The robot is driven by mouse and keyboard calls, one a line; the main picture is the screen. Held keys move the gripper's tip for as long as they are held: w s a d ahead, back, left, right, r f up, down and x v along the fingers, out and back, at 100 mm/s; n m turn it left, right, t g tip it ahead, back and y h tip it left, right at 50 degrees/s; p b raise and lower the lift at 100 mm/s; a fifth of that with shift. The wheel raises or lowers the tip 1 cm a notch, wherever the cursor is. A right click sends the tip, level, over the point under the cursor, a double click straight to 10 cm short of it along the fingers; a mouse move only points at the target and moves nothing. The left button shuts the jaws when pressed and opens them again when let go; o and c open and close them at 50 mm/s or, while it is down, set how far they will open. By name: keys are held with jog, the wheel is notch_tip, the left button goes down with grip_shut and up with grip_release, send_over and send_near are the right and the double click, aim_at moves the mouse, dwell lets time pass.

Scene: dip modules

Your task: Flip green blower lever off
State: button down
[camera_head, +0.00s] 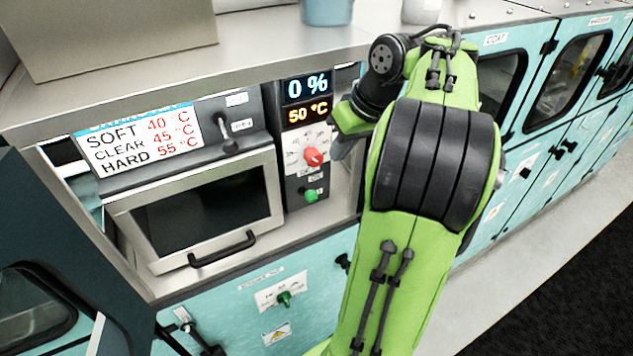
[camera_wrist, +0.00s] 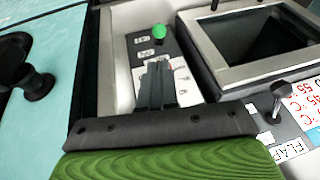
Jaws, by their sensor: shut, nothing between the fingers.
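A green-tipped lever (camera_head: 310,195) sits low on the dark control panel, below a red knob (camera_head: 313,157). It also shows in the wrist view as a round green knob (camera_wrist: 158,32), with small white labels beside it. Another green lever (camera_head: 284,298) is on the teal lower front, on a white plate; the labels are too small to read, so I cannot tell which is the blower lever. My gripper (camera_wrist: 157,65) is shut and empty, its fingertips apart from the upper green lever. In the head view my arm partly hides it, right of the red knob. The red knob is hidden in the wrist view.
An oven-like chamber (camera_head: 205,215) with a black handle is left of the panel. A dark lever (camera_head: 228,143) stands above it, also near my gripper's side in the wrist view (camera_wrist: 278,95). Displays (camera_head: 307,100) read 0 % and 50 °C. Teal cabinets (camera_head: 578,110) run right.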

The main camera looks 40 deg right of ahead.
aim_at(313, 193)
jog(key=b+x, duration=0.6)
jog(key=x, duration=0.8)
